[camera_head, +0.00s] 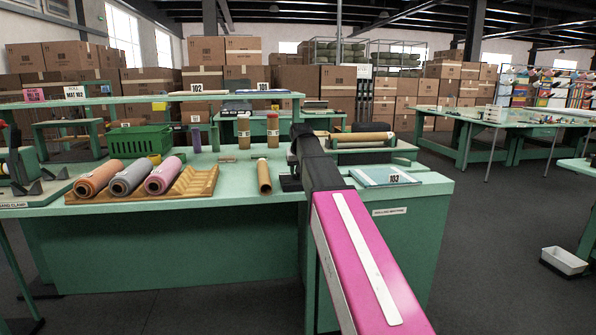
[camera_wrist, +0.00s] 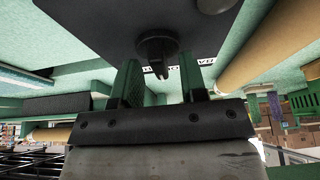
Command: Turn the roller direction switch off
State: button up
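In the wrist view, a dark round switch knob (camera_wrist: 158,47) with a narrow grip sits on a dark grey plate (camera_wrist: 100,22). My gripper (camera_wrist: 160,80) is open, with one green-dark finger on each side of the knob's grip. Gaps show between the fingers and the narrow grip, so it does not look clamped. In the head view, my black wrist (camera_head: 321,172) reaches over the green bench, and the fingers and the switch are hidden. A brown roller (camera_head: 361,137) lies on its stand just right of my wrist; a long tan roll (camera_wrist: 272,42) crosses the wrist view's right side.
A green shelf (camera_head: 130,101) stands behind.

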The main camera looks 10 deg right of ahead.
jog(key=v, duration=1)
jog(key=shift+s+r, duration=0.25)
jog(key=shift+r, duration=0.05)
